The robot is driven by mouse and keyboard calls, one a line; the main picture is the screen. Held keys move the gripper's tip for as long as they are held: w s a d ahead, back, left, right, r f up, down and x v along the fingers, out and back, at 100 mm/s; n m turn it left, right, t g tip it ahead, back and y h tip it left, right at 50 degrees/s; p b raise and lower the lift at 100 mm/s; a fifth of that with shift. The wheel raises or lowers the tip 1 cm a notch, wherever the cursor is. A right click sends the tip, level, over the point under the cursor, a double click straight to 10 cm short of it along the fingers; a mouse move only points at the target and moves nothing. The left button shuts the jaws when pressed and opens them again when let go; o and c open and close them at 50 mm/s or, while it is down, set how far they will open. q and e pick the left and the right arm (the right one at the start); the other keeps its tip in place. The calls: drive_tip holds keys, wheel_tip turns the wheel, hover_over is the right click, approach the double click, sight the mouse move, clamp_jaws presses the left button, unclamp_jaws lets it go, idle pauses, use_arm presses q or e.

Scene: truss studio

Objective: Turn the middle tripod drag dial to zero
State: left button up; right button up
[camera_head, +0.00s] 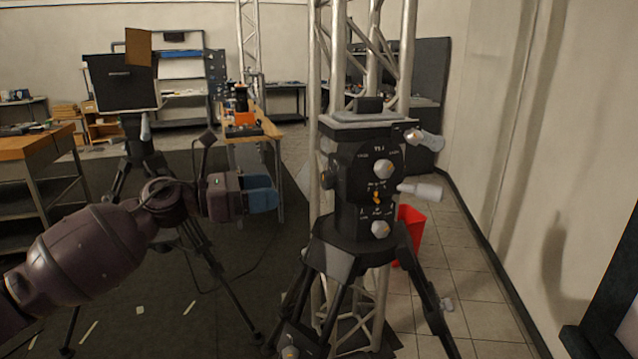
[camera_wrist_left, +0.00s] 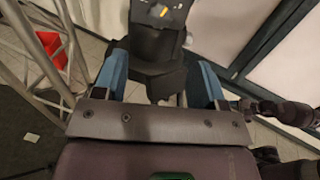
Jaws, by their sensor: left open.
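A black tripod head (camera_head: 352,205) stands upright near the middle of the head view. Its face carries a silver upper dial (camera_head: 384,168), a small orange-marked middle control (camera_head: 376,197) and a silver lower dial (camera_head: 380,229). The dial markings are too small to read. My left gripper (camera_head: 262,194), with blue fingers, is left of the head, with a visible gap. In the left wrist view, its fingers (camera_wrist_left: 160,84) are apart with nothing gripped. The black tripod head also shows there (camera_wrist_left: 160,45), beyond and partly between them. My right gripper is not in view.
A metal truss (camera_head: 326,60) stands close behind the tripod. A red bin (camera_head: 410,228) is on the floor behind it at right. A second tripod (camera_head: 140,150) with a black panel (camera_head: 120,88) stands at left. A wooden-topped bench (camera_head: 258,128) is farther back.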

sight(323, 183)
use_arm(q)
drive_tip(key=x, duration=1)
drive_tip(key=shift+w+d, duration=0.1)
drive_tip(key=shift+d, duration=0.25)
drive_tip(key=c, duration=0.9)
